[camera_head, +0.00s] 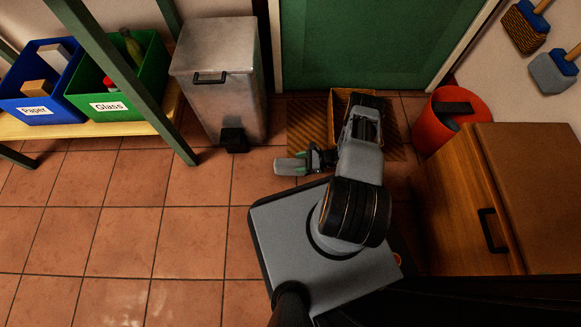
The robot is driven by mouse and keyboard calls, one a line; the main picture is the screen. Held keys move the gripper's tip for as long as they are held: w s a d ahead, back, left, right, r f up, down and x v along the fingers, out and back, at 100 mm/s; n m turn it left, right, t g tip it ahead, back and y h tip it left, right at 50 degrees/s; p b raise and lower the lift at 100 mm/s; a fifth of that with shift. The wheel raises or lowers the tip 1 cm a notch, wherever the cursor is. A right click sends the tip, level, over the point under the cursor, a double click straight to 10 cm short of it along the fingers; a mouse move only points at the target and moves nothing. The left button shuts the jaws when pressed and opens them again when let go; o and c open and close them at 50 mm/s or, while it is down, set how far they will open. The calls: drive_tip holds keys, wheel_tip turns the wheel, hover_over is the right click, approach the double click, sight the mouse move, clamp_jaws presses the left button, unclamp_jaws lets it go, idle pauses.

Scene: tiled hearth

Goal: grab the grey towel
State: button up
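My gripper (307,162) is low over the floor, left of my arm and in front of the pedal bin, pointing left. A small pale grey piece (290,168) with green beside it shows at its tip. I cannot tell whether this piece is the grey towel or part of the gripper. The fingers are too small and dark to tell whether they are open or shut. No other thing in view is clearly a grey towel. My arm hides part of the mat and the floor behind it.
A metal pedal bin (220,75) stands behind the gripper. A wooden crate (395,125) sits on a striped mat (305,125) by the green door (370,45). A red bucket (431,128) and a wooden cabinet (455,200) are right. The tiled floor (130,235) at left is clear.

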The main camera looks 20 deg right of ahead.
drive_tip(key=c, duration=0.6)
drive_tip(key=shift+o, duration=0.2)
